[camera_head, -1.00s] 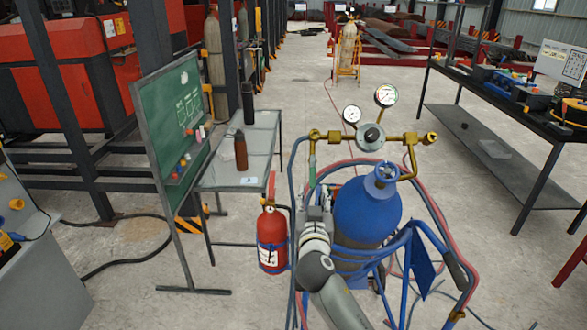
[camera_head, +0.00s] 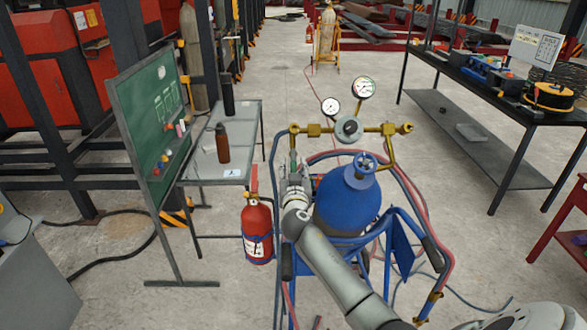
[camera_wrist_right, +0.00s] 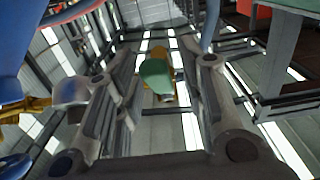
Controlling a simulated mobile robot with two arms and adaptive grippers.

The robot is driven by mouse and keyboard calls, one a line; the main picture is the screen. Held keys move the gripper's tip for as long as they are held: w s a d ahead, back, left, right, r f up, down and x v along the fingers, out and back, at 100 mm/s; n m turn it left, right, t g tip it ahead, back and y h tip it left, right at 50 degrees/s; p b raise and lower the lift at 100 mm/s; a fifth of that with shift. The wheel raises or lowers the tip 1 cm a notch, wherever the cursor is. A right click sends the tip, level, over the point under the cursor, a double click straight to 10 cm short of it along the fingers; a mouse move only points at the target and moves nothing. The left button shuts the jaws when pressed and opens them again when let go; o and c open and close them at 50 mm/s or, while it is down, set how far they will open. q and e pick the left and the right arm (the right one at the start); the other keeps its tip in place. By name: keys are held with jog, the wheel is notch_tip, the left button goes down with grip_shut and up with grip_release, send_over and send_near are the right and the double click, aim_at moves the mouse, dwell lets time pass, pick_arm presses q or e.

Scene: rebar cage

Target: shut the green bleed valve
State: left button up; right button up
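The green bleed valve (camera_head: 293,157) hangs below the left end of the brass manifold (camera_head: 314,130), above and left of the blue gas cylinder (camera_head: 346,203). My right gripper (camera_head: 294,174) is just below it, and my arm partly hides the space around it. In the right wrist view, the green valve handle (camera_wrist_right: 156,76) with its brass body shows between and beyond the two spread fingers of my right gripper (camera_wrist_right: 155,85). The fingers are open, with a gap on each side of the handle, and I see no contact. My left gripper is not in view.
Two gauges (camera_head: 363,88) stand above the manifold. Hoses loop around the blue cart (camera_head: 402,243). A workbench (camera_head: 480,75) stands at the right.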

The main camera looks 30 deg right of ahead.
grip_shut()
dwell(0.3)
